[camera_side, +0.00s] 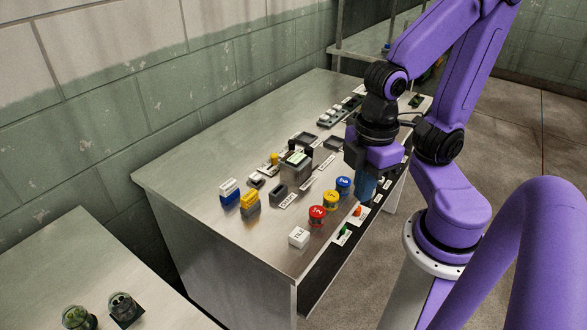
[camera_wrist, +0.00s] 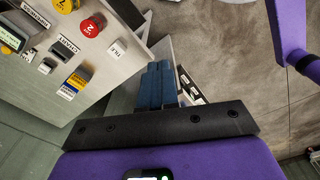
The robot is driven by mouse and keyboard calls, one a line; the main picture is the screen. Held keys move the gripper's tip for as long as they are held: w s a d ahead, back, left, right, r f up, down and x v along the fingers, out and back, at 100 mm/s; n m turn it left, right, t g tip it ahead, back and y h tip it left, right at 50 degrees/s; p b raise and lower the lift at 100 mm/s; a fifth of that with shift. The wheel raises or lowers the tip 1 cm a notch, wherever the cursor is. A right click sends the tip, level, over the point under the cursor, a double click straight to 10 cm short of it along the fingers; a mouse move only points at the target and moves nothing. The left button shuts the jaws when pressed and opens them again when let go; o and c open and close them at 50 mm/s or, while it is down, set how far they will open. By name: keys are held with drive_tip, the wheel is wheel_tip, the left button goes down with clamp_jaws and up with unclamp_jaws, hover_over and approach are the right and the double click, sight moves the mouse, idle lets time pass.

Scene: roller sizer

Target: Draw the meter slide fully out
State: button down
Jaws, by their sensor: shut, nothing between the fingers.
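A small grey machine (camera_side: 296,172) with a pale green display stands in the middle of the metal bench. The display also shows at the left edge of the wrist view (camera_wrist: 12,37). Low dark blocks and printed labels surround the machine. I cannot tell which part is the meter slide. My gripper (camera_side: 366,190) hangs at the bench's front edge, to the right of the machine and apart from it. In the wrist view my gripper's blue fingers (camera_wrist: 162,68) are shut together with nothing between them.
Red (camera_side: 317,214), yellow (camera_side: 330,199) and blue (camera_side: 343,185) round pieces stand near the front edge. A white block (camera_side: 299,237) is at the near corner. Blue-white (camera_side: 230,195) and yellow-grey (camera_side: 250,204) blocks stand to the left. The metal bench (camera_side: 262,250) is bare at its near end.

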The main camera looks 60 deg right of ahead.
idle(0.3)
drive_tip(key=c, duration=1.4)
unclamp_jaws()
drive_tip(key=shift+c, duration=0.2)
drive_tip(key=o, duration=0.4)
drive_tip(key=shift+w+a, duration=0.1)
drive_tip(key=shift+w, duration=0.25)
drive_tip(key=shift+c, duration=0.2)
drive_tip(key=w+m, duration=0.7)
drive_tip(key=w, duration=0.5)
drive_tip(key=m, duration=1.5)
hover_over(309, 148)
wheel_tip(309, 148, down, 6)
wheel_tip(309, 148, down, 17)
drive_tip(key=shift+r, duration=0.2)
